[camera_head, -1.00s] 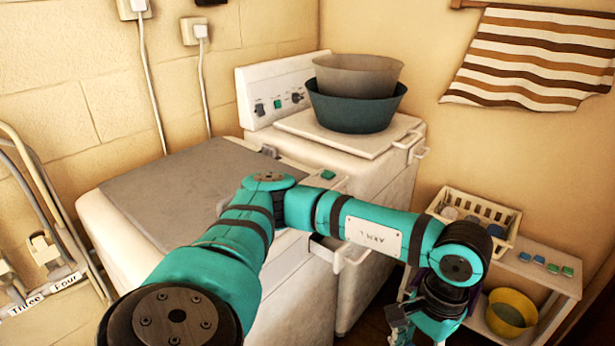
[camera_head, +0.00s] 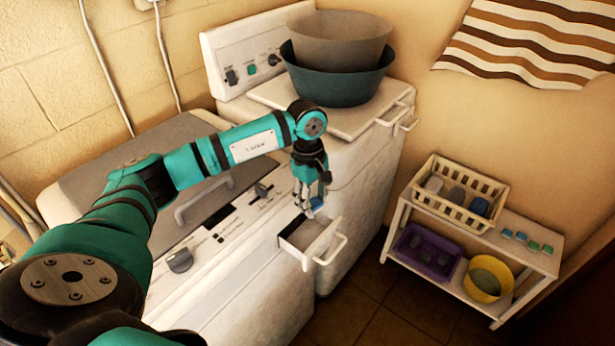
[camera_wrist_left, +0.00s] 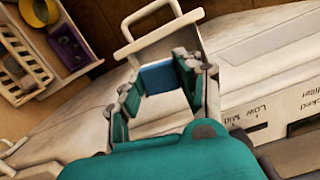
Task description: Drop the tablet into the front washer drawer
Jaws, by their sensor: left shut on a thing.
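A small blue tablet (camera_head: 318,203) is held between the fingers of my left gripper (camera_head: 309,203). In the left wrist view the tablet (camera_wrist_left: 158,78) shows as a blue block between the two green finger pads. The front washer drawer (camera_head: 325,242) is pulled out from the front of the near washer, with its white handle facing right. My left gripper points down just above the open drawer. The drawer's front wall (camera_wrist_left: 168,45) shows behind the tablet in the left wrist view. Part of the drawer's inside is hidden. My right gripper is not in view.
Behind the near washer (camera_head: 235,290) stands a second white machine bearing two stacked basins (camera_head: 337,75). At right, a low shelf (camera_head: 450,225) holds a basket (camera_head: 460,192), several blue and green tablets (camera_head: 533,246), a purple tray (camera_head: 427,252) and a yellow bowl (camera_head: 488,280).

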